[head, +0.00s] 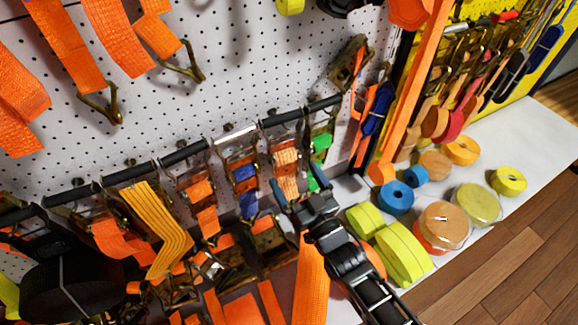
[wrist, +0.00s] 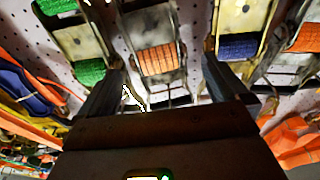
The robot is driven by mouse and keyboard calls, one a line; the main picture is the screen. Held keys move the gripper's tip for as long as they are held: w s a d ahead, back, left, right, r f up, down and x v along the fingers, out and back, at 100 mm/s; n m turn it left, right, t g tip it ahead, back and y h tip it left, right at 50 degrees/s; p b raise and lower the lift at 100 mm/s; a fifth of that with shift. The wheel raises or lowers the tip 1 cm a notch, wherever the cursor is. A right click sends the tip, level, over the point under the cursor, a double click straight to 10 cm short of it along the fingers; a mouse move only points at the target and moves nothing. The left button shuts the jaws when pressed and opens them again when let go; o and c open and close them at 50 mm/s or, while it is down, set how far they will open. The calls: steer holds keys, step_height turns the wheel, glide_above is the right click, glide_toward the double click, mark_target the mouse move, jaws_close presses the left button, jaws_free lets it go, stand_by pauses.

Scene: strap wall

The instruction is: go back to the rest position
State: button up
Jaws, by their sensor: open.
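My gripper (head: 297,192) is open, at the lower part of the row of ratchet straps on the wall. In the wrist view its two dark fingers (wrist: 162,82) stand apart, with nothing gripped between them. The ratchet buckle with orange webbing (wrist: 157,60) shows in the gap between the fingers, beyond them; I cannot tell whether they touch it. This orange ratchet (head: 287,160) hangs just above my gripper in the head view. The rest position itself is not marked in either view.
The green-strap ratchet (head: 321,142) and the blue-strap ratchet (head: 244,172) hang on either side, close to the fingers. A black rail (head: 180,155) runs along the pegboard (head: 255,60). Webbing rolls (head: 396,197) stand on the white shelf (head: 520,145) at right. Wooden floor (head: 520,260) is clear.

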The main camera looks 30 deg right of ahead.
steer(key=shift+s, duration=0.35)
steer(key=shift+s, duration=0.1)
steer(key=s+r+g+p, duration=0.2)
steer(key=s+r+p, duration=0.35)
steer(key=s, duration=0.85)
steer(key=s+r+g+p, duration=0.1)
steer(key=s+r+p, duration=0.1)
steer(key=s+r, duration=0.95)
steer(key=s+r+g+p, duration=0.2)
steer(key=s+r, duration=0.7)
steer(key=s, duration=0.1)
steer(key=shift+s+r, duration=0.2)
steer(key=shift+s, duration=0.05)
